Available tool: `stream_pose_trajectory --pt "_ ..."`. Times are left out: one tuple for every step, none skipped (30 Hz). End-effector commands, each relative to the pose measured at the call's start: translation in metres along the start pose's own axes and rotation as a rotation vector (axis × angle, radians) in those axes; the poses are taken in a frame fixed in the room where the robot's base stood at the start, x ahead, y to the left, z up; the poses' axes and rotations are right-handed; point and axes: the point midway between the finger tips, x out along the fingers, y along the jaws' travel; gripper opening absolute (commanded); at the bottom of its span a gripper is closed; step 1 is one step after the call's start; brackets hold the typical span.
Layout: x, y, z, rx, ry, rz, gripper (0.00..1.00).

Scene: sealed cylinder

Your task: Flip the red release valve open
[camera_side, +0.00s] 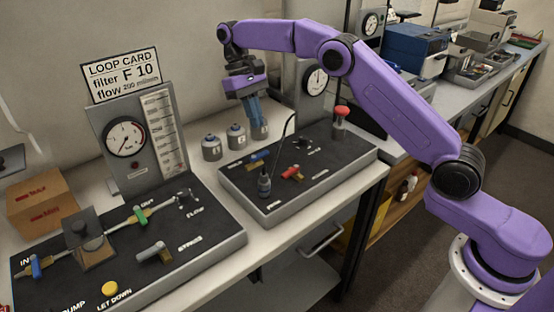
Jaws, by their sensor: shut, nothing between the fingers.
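A red valve handle (291,172) lies low on the black top of the right-hand panel (330,165), near its middle. A red mushroom-shaped knob (341,110) stands on a grey post at that panel's back right. The labels are too small to tell which of them is the release valve. My gripper (257,122) has blue fingers that point down, shut and empty. It is behind the panel's back left edge, up and left of the red handle and apart from it. The fingers overlap a small grey canister (261,132) in the picture; I cannot tell whether they touch.
A blue valve handle (260,155) and a dark upright fitting (264,185) with a thin curved line share the panel. Two more canisters (236,137) stand left of my gripper. The left panel (190,235) carries a gauge (124,138) and more valves.

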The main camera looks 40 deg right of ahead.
Motion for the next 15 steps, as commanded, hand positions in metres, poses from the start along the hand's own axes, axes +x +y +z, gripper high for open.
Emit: stream_pose_trajectory --pt "0.000 0.000 0.000 0.000 0.000 0.000 0.00" --pt "0.000 0.000 0.000 0.000 0.000 0.000 0.00" --pt "0.001 0.000 0.000 0.000 0.000 0.000 0.00" --pt "0.002 0.000 0.000 0.000 -0.001 0.000 0.00" --pt "0.003 0.000 0.000 0.000 -0.001 0.000 0.00" --pt "0.005 0.000 0.000 0.000 -0.002 0.000 0.00" --pt "0.007 0.000 0.000 0.000 -0.001 0.000 0.00" --pt "0.009 0.000 0.000 -0.001 -0.002 0.001 0.00" --pt "0.013 0.000 0.000 -0.001 -0.003 0.001 0.00" --pt "0.015 0.000 0.000 0.000 -0.003 0.000 0.00" --pt "0.018 0.001 0.000 0.000 -0.003 0.000 0.00" --pt "0.022 0.000 0.001 -0.001 -0.003 0.001 0.00" --pt "0.025 0.000 0.001 -0.001 -0.003 0.001 0.00" --pt "0.030 0.001 0.001 0.000 -0.003 0.000 0.00" --pt "0.036 0.000 0.001 -0.001 -0.004 0.001 0.00"
